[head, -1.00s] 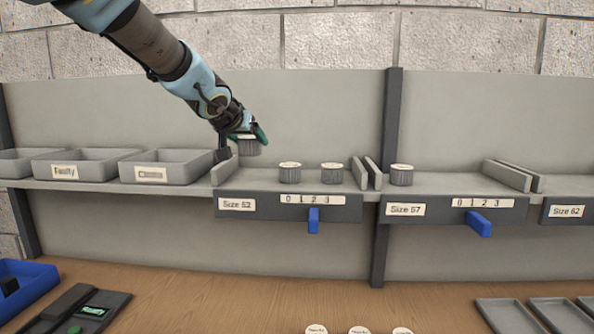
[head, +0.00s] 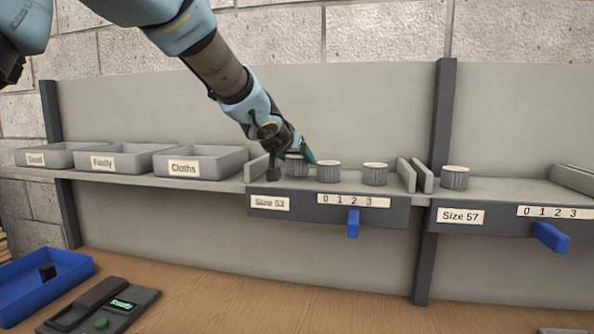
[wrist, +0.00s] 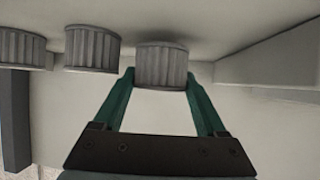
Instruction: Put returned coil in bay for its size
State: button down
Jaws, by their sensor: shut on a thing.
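My gripper (wrist: 162,85) is shut on a grey ribbed coil (wrist: 161,65), with a green finger on either side of it in the wrist view. In the head view the held coil (head: 296,167) is at the left end of the Size 52 bay (head: 327,207), partly hidden by my gripper (head: 300,155). I cannot tell whether it touches the shelf. Two more coils, a middle one (head: 328,173) and a right one (head: 375,175), stand upright to its right in the same bay. The Size 57 bay (head: 514,218) has one coil (head: 455,178) at its left end.
Grey trays, including Faulty (head: 102,162) and Cloths (head: 184,167), sit left of the bay. Low dividers (head: 406,174) separate the bays. A blue tray (head: 45,285) and a dark device (head: 104,305) lie on the wooden table.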

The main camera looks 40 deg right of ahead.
jog(key=shift+f, duration=0.5)
jog(key=shift+c, duration=1)
grip_release()
jog(key=shift+f, duration=0.1)
